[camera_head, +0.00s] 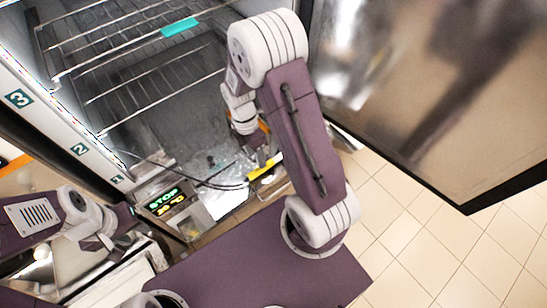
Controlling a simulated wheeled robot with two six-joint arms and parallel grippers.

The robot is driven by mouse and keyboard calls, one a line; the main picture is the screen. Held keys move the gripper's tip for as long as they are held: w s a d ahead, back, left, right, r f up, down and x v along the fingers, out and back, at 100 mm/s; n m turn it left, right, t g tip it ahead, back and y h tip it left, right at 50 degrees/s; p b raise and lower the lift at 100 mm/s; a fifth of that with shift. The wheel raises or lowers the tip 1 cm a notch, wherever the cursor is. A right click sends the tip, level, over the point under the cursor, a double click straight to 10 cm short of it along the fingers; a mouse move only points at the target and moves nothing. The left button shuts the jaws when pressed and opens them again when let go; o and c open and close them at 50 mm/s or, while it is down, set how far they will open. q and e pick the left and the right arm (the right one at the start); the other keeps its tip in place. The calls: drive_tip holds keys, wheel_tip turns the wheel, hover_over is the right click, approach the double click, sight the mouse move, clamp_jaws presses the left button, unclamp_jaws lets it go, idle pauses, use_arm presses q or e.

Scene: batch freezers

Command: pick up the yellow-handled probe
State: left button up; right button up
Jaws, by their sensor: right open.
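The yellow-handled probe (265,167) lies low at the front of the open freezer chamber, close to the sill. A thin dark cable runs left from near its handle. The rest of the probe cannot be made out. My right arm reaches over the chamber and its wrist points down. My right gripper (257,147) is open, just above the yellow handle in the picture and partly hidden by my wrist and forearm. I cannot tell whether it touches the handle. My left gripper (125,218) is at the left, beside the display and away from the probe; its fingers are not clear.
Wire racks (140,60) fill the upper chamber, with a teal label (180,27) on one. The left frame carries numbered labels (80,149). A display unit (167,202) reads STOP. An open metal door (430,90) stands right. Tiled floor (430,240) is clear at lower right.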

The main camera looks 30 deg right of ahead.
sight(269, 164)
drive_tip(key=shift+a+f, duration=0.1)
drive_tip(key=shift+f, duration=0.1)
drive_tip(key=f, duration=0.1)
drive_tip(key=s+d+f+p, duration=0.1)
drive_tip(key=f, duration=0.2)
drive_tip(key=shift+s+d+p, duration=0.25)
drive_tip(key=shift+s+p, duration=0.1)
drive_tip(key=shift+s, duration=0.05)
drive_tip(key=shift+f, duration=0.25)
drive_tip(key=shift+w+a, duration=0.15)
drive_tip(key=shift+a, duration=0.15)
drive_tip(key=c, duration=0.9)
drive_tip(key=shift+d, duration=0.2)
clamp_jaws()
